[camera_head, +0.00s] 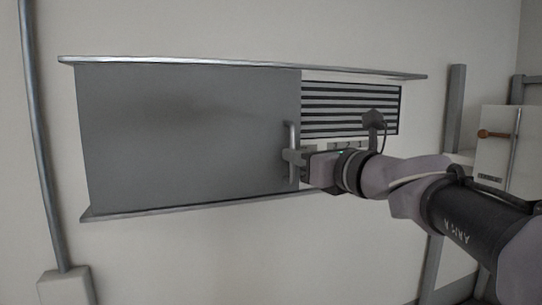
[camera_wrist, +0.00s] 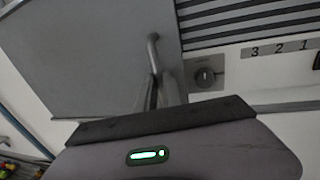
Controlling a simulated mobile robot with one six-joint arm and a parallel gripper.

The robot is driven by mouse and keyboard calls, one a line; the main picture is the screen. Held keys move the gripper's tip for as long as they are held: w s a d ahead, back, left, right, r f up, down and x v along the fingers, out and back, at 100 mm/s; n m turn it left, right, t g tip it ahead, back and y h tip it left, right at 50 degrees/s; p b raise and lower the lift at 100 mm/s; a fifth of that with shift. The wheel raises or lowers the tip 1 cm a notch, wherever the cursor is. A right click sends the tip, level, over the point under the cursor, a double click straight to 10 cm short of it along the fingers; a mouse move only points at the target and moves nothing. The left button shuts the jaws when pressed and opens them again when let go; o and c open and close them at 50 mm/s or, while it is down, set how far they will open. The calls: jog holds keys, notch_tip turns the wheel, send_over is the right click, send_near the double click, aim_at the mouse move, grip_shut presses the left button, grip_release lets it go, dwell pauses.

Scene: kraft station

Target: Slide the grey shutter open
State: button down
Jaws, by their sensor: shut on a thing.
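The grey shutter (camera_head: 180,130) is a flat panel between an upper and a lower rail on the wall in the head view. It covers the left and middle of the rails. Its upright bar handle (camera_head: 291,137) is near its right edge. My gripper (camera_head: 293,158) reaches in from the right and is shut on the handle. In the wrist view the shutter (camera_wrist: 90,55) fills the upper left, and the handle (camera_wrist: 153,50) runs down between the fingers (camera_wrist: 160,92), partly hidden by the gripper body.
Right of the shutter a striped vent panel (camera_head: 345,88) is exposed. A round knob or lock (camera_wrist: 205,77) and the numbers 3 2 1 (camera_wrist: 280,48) sit below it. A pipe (camera_head: 42,130) runs down the left wall. A white box with a brown handle (camera_head: 496,134) is at right.

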jog(key=c, duration=1.5)
grip_release()
jog(key=shift+w, duration=0.1)
jog(key=b+v, duration=0.2)
jog(key=v, duration=1.5)
jog(key=shift+s+d+b, duration=0.1)
jog(key=shift+s+b, duration=0.15)
jog(key=shift+b, duration=0.1)
